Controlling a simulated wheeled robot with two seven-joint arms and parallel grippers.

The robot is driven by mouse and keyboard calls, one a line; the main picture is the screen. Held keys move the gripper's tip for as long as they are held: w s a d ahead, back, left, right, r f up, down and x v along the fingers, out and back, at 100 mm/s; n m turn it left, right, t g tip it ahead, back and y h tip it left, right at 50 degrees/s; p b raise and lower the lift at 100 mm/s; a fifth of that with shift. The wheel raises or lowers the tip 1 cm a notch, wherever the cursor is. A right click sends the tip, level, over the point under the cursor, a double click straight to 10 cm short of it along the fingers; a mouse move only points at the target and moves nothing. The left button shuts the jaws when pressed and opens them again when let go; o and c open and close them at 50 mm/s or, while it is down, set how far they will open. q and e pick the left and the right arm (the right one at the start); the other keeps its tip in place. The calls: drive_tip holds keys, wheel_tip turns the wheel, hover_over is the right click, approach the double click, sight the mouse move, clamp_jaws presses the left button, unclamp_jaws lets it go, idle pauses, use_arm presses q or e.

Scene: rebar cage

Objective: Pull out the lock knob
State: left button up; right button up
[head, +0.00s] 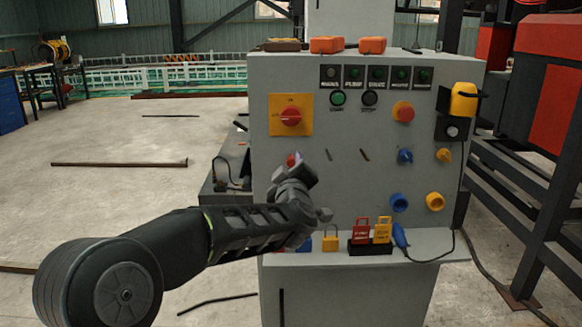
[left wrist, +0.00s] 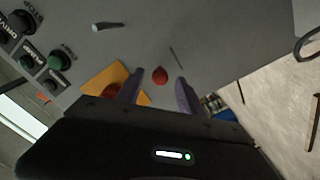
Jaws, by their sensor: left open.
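A grey control cabinet (head: 340,190) stands in front of me. A small round red knob (head: 291,160), likely the lock knob, sits on its front below the rotary switch and is partly hidden by my left gripper (head: 299,164). In the left wrist view the red knob (left wrist: 160,75) appears between and slightly beyond the two fingertips of my left gripper (left wrist: 160,88). The gripper is open and no grip shows; I cannot tell how far the tips are from the panel. My right gripper is not in view.
A red rotary switch on a yellow plate (head: 291,116) is just above. Floor left is mostly open.

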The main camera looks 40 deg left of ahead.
use_arm(q)
drive_tip(key=v, duration=0.7)
drive_tip(key=shift+s, duration=0.15)
drive_tip(key=shift+d, duration=0.1)
